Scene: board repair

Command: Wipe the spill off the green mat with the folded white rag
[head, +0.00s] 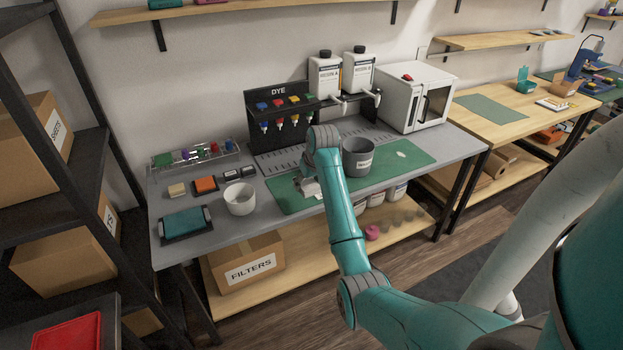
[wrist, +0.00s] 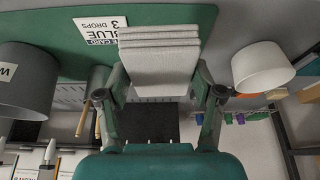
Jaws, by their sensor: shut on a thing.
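My gripper (wrist: 160,82) is shut on the folded white rag (wrist: 165,65), a stack of pale layers between its two fingers. In the head view my gripper (head: 309,180) is low over the left part of the green mat (head: 286,200), mostly hidden by my arm. I cannot tell whether the rag touches the mat. The mat also shows in the wrist view (wrist: 195,15). A small pale patch (head: 401,154), which looks like the spill, lies on the mat's right part, right of the grey pot (head: 357,160).
A printed card (wrist: 100,28) lies on the mat beside the rag. A white cup (head: 240,199) stands left of the mat. Behind are the dye rack (head: 280,92), two resin bottles (head: 325,75) and a white oven (head: 415,95).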

